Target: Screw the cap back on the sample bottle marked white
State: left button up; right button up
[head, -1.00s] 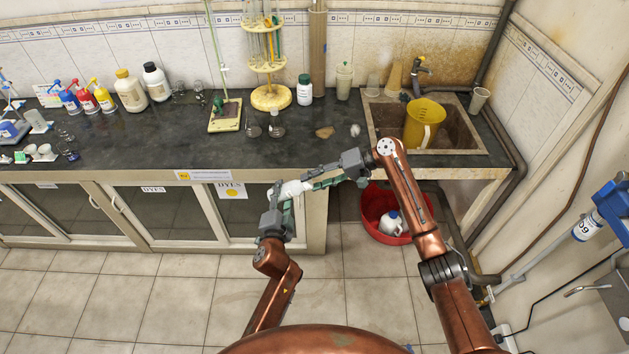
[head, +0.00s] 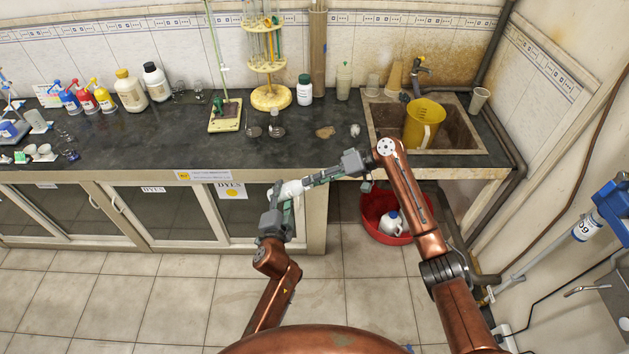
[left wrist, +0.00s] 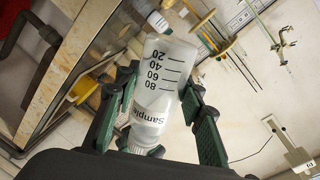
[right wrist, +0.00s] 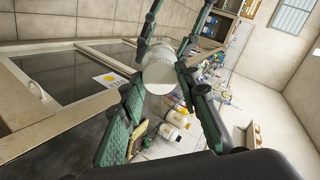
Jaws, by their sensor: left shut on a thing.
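The sample bottle (left wrist: 165,75) is translucent, with printed graduations and a label reading "Sample". My left gripper (left wrist: 160,98) is shut around its body and holds it in the air in front of the bench; the bottle also shows in the head view (head: 291,189). A round white end (right wrist: 160,74), which looks like the cap, faces the right wrist camera. My right gripper (right wrist: 162,82) reaches in from the right, its fingers on either side of that end. I cannot tell whether they press on it or whether the cap is seated on the neck.
The dark bench (head: 150,135) has its front edge just behind the grippers. A stirrer stand (head: 225,116), tube rack (head: 270,97) and green-capped bottle (head: 304,90) stand at the back. The sink (head: 465,137) holds a yellow jug (head: 424,123). A red basin (head: 376,206) is below.

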jog(key=c, duration=0.5)
jog(key=shift+m, duration=0.7)
jog(key=shift+c, duration=0.2)
jog(key=o, duration=1.1)
jog(key=shift+d, duration=0.1)
jog(key=v, duration=0.7)
